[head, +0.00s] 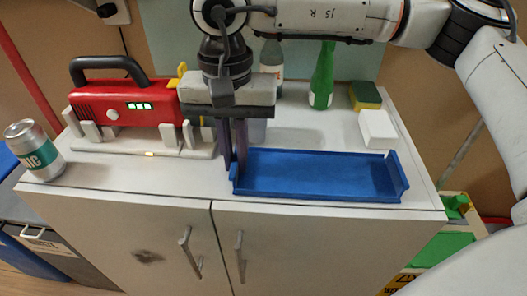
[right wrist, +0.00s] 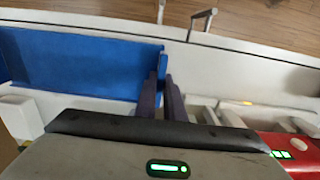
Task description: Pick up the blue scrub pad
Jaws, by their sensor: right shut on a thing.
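I cannot make out a blue scrub pad in either view. My right gripper (head: 234,162) points down at the left end of a long, shallow blue tray (head: 315,175) on the white cabinet top. In the right wrist view, the fingers (right wrist: 161,80) stand on either side of the end wall of the blue tray (right wrist: 80,62) and are shut on it. The tray lies flat near the front edge. A yellow and green sponge (head: 365,95) lies at the back right. My left gripper is not in view.
A white block (head: 378,128) lies in front of the sponge. A green bottle (head: 322,77) and a grey bottle (head: 271,60) stand at the back. A red device (head: 120,103) sits in a white rack (head: 145,146) at left, beside a can (head: 34,150). The cabinet top (head: 130,178) is bare at front left.

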